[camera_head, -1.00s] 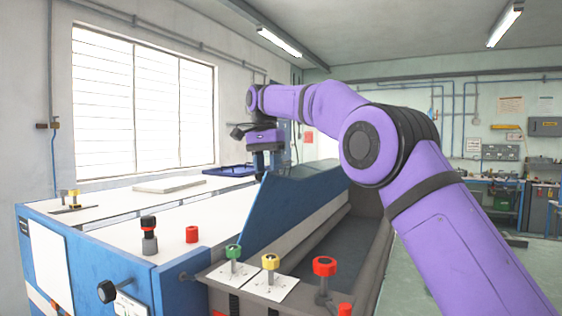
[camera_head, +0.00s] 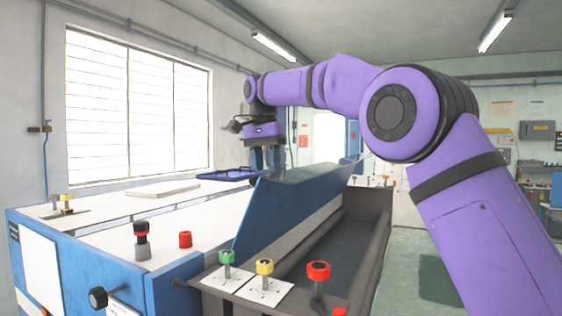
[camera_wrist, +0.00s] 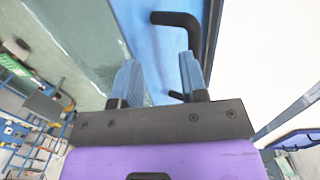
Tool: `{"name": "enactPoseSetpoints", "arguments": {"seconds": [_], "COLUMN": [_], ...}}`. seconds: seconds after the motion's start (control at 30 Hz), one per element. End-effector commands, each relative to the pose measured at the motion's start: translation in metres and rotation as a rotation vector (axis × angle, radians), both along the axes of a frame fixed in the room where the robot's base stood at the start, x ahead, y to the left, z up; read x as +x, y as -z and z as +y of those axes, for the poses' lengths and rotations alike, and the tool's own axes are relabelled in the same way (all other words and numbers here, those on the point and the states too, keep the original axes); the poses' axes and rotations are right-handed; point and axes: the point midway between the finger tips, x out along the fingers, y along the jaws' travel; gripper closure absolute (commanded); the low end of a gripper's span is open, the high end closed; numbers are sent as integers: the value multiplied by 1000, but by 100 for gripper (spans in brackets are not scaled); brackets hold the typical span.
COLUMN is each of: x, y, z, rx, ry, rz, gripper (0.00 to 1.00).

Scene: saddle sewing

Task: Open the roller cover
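The roller cover (camera_head: 285,215) is a blue slanted panel along the machine, standing tilted beside the dark trough. My gripper (camera_head: 262,162) is by the cover's far upper edge in the head view, pointing down. In the wrist view its two blue fingers stand apart with a clear gap (camera_wrist: 158,82), and nothing is between them. A black bent handle (camera_wrist: 180,20) shows on the blue surface, just beyond the fingertips and apart from them. Whether a finger touches the cover is unclear.
Green, yellow and red knobs (camera_head: 318,271) stand on the near end panel. The white machine top (camera_head: 150,215) carries a flat board (camera_head: 162,188) and a blue tray (camera_head: 230,174). The grey trough (camera_head: 335,245) lies right of the cover. Green floor is open at the right.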

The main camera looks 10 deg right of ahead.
Motion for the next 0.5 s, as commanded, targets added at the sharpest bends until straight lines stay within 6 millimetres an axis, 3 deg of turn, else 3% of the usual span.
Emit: {"name": "enactPoseSetpoints", "arguments": {"seconds": [0.5], "x": [-80], "y": [-8], "z": [-16], "rx": [0], "ry": [0], "rz": [-1], "gripper": [60]}}
